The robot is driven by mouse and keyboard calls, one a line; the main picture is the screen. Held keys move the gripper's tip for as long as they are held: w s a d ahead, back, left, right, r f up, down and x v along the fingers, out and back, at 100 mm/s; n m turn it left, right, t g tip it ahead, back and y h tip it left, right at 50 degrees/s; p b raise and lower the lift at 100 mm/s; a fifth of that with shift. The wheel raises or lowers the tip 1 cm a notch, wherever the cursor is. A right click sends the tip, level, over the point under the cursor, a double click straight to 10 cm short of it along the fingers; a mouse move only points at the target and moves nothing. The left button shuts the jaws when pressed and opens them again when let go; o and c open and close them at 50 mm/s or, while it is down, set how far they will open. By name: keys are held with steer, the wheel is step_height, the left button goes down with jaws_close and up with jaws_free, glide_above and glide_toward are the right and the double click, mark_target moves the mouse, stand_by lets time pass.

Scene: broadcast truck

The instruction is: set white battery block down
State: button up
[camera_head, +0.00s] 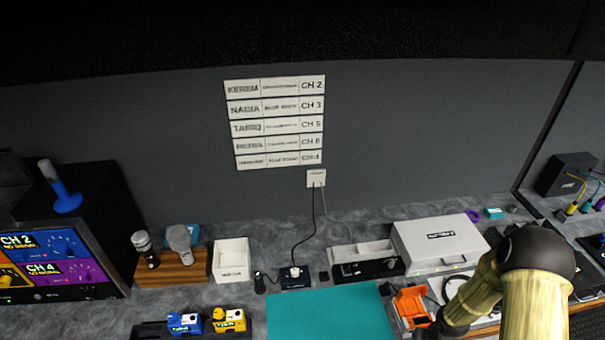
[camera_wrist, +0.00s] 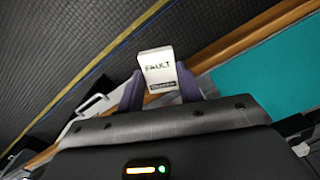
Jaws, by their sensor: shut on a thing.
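My gripper (camera_wrist: 159,86) is shut on a white battery block (camera_wrist: 158,66) in the wrist view. The block's face reads "FAULT", with a small dark label below. The two purple-grey fingers hold it from both sides. Dark floor with a yellow line lies behind it, and the desk's wooden edge runs close to its right. No support shows touching the block. In the head view my arm reaches down at the lower right; the gripper and the block are not visible there.
A bare teal mat (camera_head: 330,318) lies on the desk and also shows in the wrist view (camera_wrist: 270,68). A charger (camera_head: 152,331) with blue and yellow blocks, an open white box (camera_head: 232,262), an orange item (camera_head: 411,304) and a white case (camera_head: 440,243) surround it.

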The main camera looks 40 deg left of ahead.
steer(key=d+f+m+b, duration=0.5)
steer(key=d+f+b, duration=0.1)
steer(key=d+f, duration=0.8)
steer(key=shift+d+f, duration=0.25)
steer(key=shift+d, duration=0.5)
